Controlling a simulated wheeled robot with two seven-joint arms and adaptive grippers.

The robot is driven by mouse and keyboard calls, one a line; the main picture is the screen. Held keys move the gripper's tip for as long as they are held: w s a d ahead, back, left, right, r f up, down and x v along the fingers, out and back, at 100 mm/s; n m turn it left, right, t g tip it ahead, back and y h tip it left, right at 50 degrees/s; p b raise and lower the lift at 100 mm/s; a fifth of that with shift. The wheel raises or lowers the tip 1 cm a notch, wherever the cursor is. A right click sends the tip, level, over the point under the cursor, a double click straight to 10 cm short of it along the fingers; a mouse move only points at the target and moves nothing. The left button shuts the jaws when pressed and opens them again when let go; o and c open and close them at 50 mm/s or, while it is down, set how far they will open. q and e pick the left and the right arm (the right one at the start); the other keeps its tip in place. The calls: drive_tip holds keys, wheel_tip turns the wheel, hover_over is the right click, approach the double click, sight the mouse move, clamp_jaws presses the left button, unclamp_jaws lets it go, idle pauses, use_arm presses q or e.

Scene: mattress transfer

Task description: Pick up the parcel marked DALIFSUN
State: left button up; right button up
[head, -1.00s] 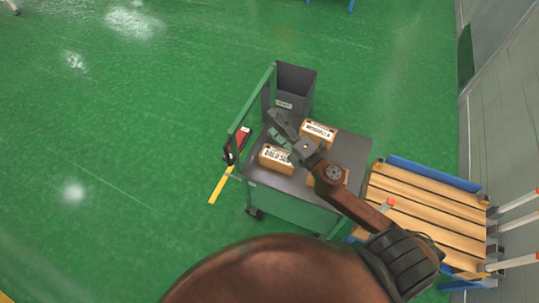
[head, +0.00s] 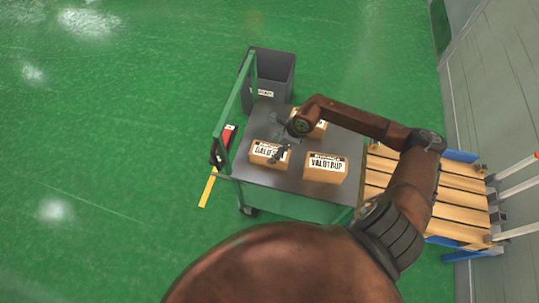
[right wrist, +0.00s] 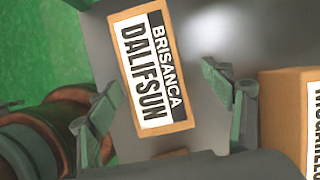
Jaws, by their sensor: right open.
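The parcel marked DALIFSUN (head: 262,158) is a small brown box with a white and black label, lying on the grey top of the trolley (head: 285,187), toward its left side. In the right wrist view the DALIFSUN parcel (right wrist: 150,65) shows its label, BRISANCA DALIFSUN, in full. Nothing is held. My left gripper is not in view.
Another parcel (head: 319,131) is behind, partly hidden by my arm. The trolley has a green rail (head: 236,98) at left. A grey bin (head: 271,75) stands behind; a slatted wooden platform (head: 440,204) is at right.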

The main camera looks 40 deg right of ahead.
drive_tip(key=x, duration=0.3)
drive_tip(key=b+x, duration=0.1)
drive_tip(key=shift+s+a+f, duration=0.2)
drive_tip(key=shift+s+a, duration=0.15)
drive_tip(key=shift+w+a+f, duration=0.1)
drive_tip(key=shift+w+f, duration=0.1)
drive_tip(key=shift+f, duration=0.2)
drive_tip(key=shift+r, duration=0.1)
drive_tip(key=c, duration=1.6)
